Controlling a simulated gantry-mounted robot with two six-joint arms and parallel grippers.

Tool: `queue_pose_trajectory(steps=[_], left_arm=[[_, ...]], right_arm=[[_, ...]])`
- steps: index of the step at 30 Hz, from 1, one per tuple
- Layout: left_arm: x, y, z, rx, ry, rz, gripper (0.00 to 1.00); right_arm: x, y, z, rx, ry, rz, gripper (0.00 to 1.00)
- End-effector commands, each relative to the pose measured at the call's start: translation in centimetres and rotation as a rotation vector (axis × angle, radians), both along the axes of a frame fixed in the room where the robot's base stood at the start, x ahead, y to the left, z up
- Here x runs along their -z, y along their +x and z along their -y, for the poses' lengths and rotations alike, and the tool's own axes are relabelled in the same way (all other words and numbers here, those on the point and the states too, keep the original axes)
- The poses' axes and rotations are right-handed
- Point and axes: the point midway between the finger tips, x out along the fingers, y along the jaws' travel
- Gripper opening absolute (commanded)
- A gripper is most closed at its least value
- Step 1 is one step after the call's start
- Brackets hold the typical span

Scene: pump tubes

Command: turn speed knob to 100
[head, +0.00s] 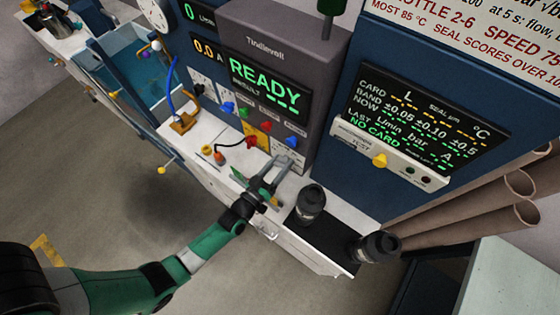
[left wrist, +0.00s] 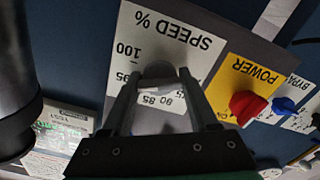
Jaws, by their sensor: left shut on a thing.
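The speed knob (left wrist: 158,70) is a grey, rounded knob on a white plate marked SPEED % (left wrist: 200,50), which appears upside down in the left wrist view. My left gripper (left wrist: 160,88) is shut on the knob, with one finger on each side of it. The marks 100, 95, 90 and 85 show around it; the fingers cover part of the scale, and I cannot tell where the pointer stands. In the head view my left gripper (head: 274,172) reaches the lower right of the control panel and hides the knob. My right gripper is not in view.
A red power knob (left wrist: 247,107) on a yellow plate and a blue knob (left wrist: 284,106) sit close beside the speed plate. Two black cylinders (head: 310,203) (head: 376,247) stand on the ledge to the right. The panel screen (head: 262,80) reads READY.

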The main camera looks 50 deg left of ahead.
Motion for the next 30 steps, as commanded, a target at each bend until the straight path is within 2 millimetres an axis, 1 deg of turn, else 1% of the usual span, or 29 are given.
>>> queue_pose_trajectory(steps=[1, 6, 15, 21, 30], left_arm=[[-0.22, 0.02, 0.02, 0.001, 0.04, -0.007, 0.04], [-0.19, 0.03, 0.05, 0.001, 0.183, -0.037, 0.04], [-0.17, 0.05, 0.08, 0.0, 0.36, -0.073, 0.04], [-0.1, 0.05, 0.1, 0.0, 0.416, -0.085, 0.04], [-0.05, 0.04, 0.1, 0.001, 0.437, -0.09, 0.04]], right_arm=[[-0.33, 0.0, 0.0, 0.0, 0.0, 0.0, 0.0], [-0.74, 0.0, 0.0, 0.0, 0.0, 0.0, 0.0], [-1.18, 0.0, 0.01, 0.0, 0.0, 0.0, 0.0], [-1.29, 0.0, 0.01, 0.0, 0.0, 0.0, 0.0], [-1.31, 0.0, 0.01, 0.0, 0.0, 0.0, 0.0]])
